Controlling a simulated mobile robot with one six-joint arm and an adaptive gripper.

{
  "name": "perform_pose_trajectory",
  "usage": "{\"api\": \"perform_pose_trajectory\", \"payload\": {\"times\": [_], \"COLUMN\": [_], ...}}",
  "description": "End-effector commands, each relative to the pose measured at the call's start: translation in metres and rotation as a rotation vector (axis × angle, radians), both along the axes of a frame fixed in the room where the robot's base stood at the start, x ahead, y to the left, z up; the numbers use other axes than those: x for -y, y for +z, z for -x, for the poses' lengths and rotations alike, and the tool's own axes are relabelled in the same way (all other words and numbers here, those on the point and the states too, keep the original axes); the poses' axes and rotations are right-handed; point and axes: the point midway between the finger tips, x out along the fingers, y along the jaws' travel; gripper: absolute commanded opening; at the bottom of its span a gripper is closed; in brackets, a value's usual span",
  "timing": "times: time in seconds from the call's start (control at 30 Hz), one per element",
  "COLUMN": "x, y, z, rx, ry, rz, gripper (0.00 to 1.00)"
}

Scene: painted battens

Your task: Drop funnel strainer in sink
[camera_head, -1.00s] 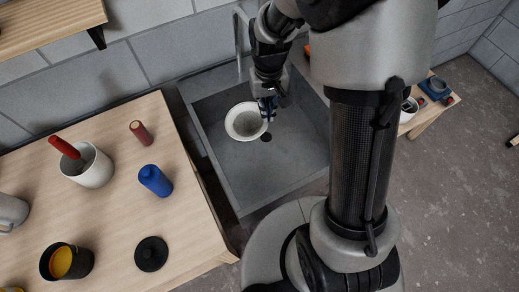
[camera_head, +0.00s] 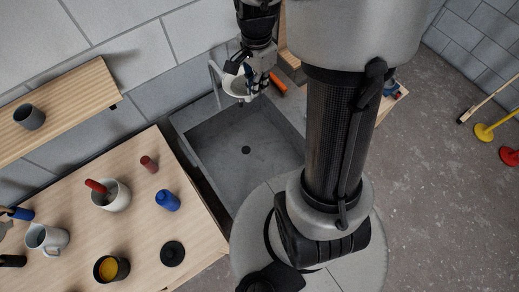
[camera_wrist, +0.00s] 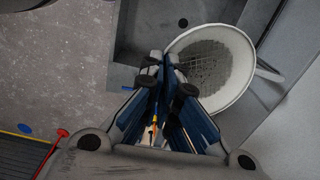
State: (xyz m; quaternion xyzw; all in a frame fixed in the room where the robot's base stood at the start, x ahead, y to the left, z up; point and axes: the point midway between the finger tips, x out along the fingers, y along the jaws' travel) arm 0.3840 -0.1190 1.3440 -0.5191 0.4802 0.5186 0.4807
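The white funnel strainer (camera_head: 237,86), a round bowl with a mesh inside, is at the back of the grey sink (camera_head: 210,148), by the tap. In the wrist view the strainer (camera_wrist: 240,88) shows its wide mouth and mesh, with its rim at the fingertips. My gripper (camera_head: 259,86) is at the strainer's right side; in the wrist view my gripper (camera_wrist: 163,66) has its blue fingers close together on the rim. The strainer looks held, raised above the basin. The basin floor is bare around a dark drain hole (camera_head: 246,150).
The tap (camera_head: 214,84) rises behind the sink, close to the strainer. A wooden counter (camera_head: 140,225) on the left holds a white pot (camera_head: 117,198), a blue bottle (camera_head: 168,201) and a black lid (camera_head: 172,253). An orange-handled item (camera_head: 278,82) lies right of my gripper.

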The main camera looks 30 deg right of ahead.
Motion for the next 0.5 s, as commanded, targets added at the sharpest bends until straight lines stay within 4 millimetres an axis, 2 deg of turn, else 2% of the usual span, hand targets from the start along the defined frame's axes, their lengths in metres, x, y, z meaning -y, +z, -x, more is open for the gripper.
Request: {"api": "perform_pose_trajectory", "payload": {"times": [0.03,0.17,0.37,0.5], "x": [0.002,0.005,0.005,0.005], "y": [0.011,0.015,0.002,-0.014], "z": [0.002,0.004,0.004,0.004], "rx": [0.0,-0.001,-0.001,-0.002], "ry": [-0.03,-0.076,-0.082,-0.081], "rz": [0.0,0.0,-0.001,-0.001], "gripper": [0.0,0.0,0.0,0.0]}}
